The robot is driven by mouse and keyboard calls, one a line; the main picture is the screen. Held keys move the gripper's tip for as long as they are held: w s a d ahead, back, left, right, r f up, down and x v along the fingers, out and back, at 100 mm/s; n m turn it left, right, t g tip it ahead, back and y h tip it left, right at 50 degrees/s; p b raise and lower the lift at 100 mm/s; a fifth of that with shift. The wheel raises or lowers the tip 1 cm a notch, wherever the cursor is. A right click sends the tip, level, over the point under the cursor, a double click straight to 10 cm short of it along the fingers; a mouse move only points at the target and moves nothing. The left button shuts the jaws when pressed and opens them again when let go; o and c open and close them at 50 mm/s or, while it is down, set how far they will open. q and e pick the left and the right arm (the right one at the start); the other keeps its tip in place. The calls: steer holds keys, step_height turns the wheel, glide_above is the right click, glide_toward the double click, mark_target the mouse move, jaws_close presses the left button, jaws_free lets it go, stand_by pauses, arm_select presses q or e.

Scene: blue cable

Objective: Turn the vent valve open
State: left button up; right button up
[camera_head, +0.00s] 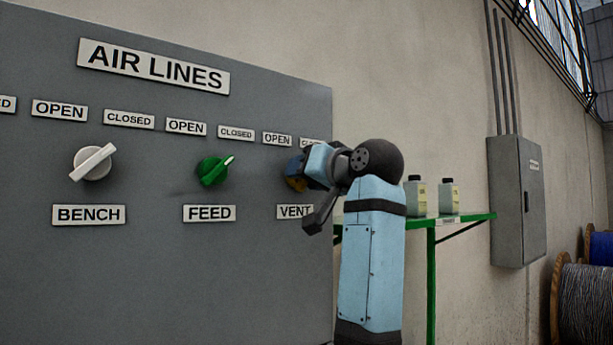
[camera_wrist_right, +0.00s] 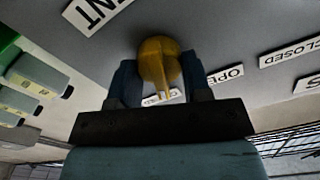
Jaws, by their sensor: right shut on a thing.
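The yellow vent valve (camera_wrist_right: 157,52) is on the grey panel, above the VENT sign (camera_head: 294,212). In the head view only a small part of the valve (camera_head: 294,184) shows behind my gripper. My right gripper (camera_wrist_right: 160,72) has its fingers on both sides of the valve's handle and is shut on it. In the wrist view, the handle points towards a partly hidden sign (camera_wrist_right: 160,98), to one side of the OPEN sign (camera_wrist_right: 226,75). In the head view my right gripper (camera_head: 301,170) is at the panel's right edge. My left gripper is not in view.
The white bench valve (camera_head: 91,162) and green feed valve (camera_head: 214,171) are on the same panel to the left. A green shelf (camera_head: 465,219) with two bottles stands behind my right arm. A grey wall box (camera_head: 517,200) and cable reels (camera_head: 584,303) are farther right.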

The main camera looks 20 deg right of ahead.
steer(key=n, duration=0.3)
steer(key=shift+n, duration=0.4)
steer(key=n+p, duration=0.1)
steer(key=n, duration=0.1)
steer(key=shift+n, duration=0.4)
steer(key=n+p, duration=0.2)
steer(key=n, duration=0.3)
steer(key=shift+a+n+p, duration=0.1)
steer(key=shift+n+p, duration=0.2)
steer(key=shift+n, duration=0.5)
steer(key=o, duration=0.9)
